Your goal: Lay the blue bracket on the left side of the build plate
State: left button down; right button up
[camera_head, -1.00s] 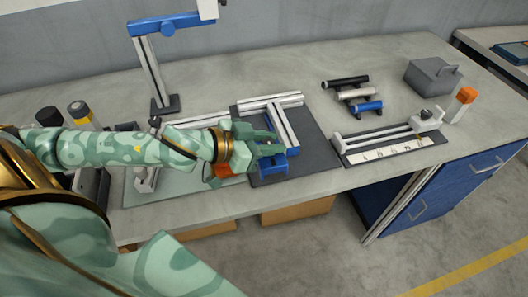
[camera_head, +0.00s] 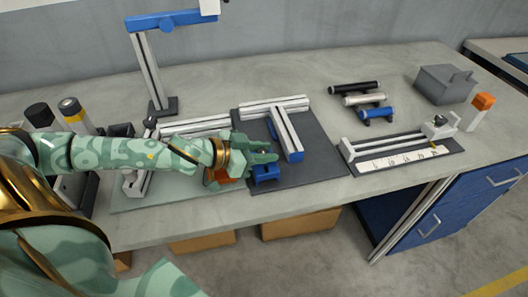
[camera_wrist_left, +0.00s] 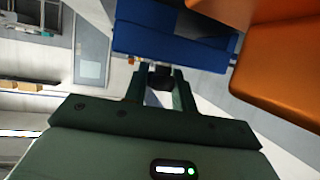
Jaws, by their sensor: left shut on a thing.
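The build plate (camera_head: 318,165) is a dark grey mat in the middle of the bench, with a T of pale aluminium bars (camera_head: 284,128) on it. My left gripper (camera_head: 268,160) is over the plate's front left part, left of the T's stem. It is shut on the blue bracket (camera_head: 267,176), which shows just below the fingers. In the wrist view the blue bracket (camera_wrist_left: 175,42) spans across beyond the two fingers (camera_wrist_left: 160,88). Whether the bracket touches the plate cannot be told. My right gripper is not in view.
An orange block (camera_head: 221,178) is close beside my left gripper, and a large orange surface (camera_wrist_left: 280,65) shows in the wrist view. A rail fixture with a ruler (camera_head: 400,158) stands right. Several short cylinders (camera_head: 356,87) and a grey box (camera_head: 446,84) lie behind.

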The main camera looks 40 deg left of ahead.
pick_arm(q)
jog(key=c, duration=1.1)
grip_release()
jog(key=shift+f, duration=0.1)
jog(key=shift+c, duration=0.2)
jog(key=shift+s+a+r+p, duration=0.25)
jog(key=shift+s+r+p, duration=0.15)
jog(key=shift+s+p, duration=0.05)
jog(key=p+v, duration=0.7)
jog(key=v, duration=0.3)
jog(key=shift+r, duration=0.1)
jog(key=shift+s+a+p, duration=0.3)
jog(key=shift+s+p, duration=0.1)
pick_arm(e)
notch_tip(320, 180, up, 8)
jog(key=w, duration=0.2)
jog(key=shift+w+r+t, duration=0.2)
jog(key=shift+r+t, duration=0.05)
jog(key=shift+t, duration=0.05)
